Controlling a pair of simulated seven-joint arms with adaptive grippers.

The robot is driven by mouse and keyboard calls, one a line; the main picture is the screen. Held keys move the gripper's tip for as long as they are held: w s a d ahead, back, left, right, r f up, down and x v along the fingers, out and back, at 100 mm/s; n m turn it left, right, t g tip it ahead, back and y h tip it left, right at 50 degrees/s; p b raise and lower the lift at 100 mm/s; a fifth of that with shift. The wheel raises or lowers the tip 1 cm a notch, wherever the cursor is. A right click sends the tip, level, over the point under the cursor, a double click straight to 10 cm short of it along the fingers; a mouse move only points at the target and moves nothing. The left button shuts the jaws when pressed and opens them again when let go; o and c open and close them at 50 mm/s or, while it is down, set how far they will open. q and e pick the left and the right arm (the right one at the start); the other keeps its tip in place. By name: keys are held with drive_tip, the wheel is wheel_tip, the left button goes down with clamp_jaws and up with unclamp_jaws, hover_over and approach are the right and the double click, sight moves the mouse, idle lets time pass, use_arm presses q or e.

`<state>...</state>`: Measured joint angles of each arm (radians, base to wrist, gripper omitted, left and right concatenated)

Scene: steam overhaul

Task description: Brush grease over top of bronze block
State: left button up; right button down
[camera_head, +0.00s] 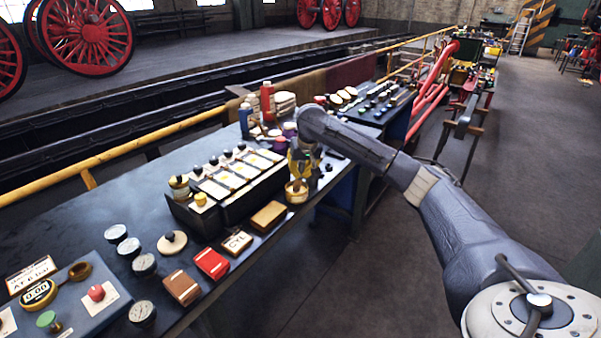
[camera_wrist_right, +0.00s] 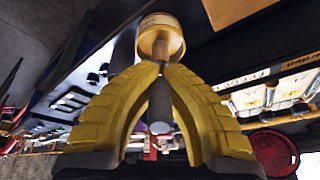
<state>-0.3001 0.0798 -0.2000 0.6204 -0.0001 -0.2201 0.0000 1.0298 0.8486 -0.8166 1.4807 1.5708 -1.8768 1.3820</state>
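The bronze block (camera_head: 268,216) lies flat near the bench's front edge; a yellow-brown block corner at the top of the wrist view (camera_wrist_right: 235,8) looks like it. A brass-coloured round tin (camera_head: 296,191) stands just behind and right of the block; it also shows beyond my fingertips in the wrist view (camera_wrist_right: 161,38). My right gripper (camera_head: 303,163) is above the tin, pointing down. Its yellow fingers (camera_wrist_right: 163,70) come together around a grey, round-ended handle (camera_wrist_right: 160,102), apparently the brush. The brush's bristle end is hidden. My left gripper is not in view.
Left of the tin is a dark rack (camera_head: 232,190) with white cards and knobs. A CYL box (camera_head: 237,241), a red block (camera_head: 212,263) and a brown block (camera_head: 182,288) line the bench front. Bottles (camera_head: 267,102) stand behind. Gauges (camera_head: 142,312) lie lower left.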

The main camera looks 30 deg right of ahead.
drive_tip(key=shift+r, duration=3.45)
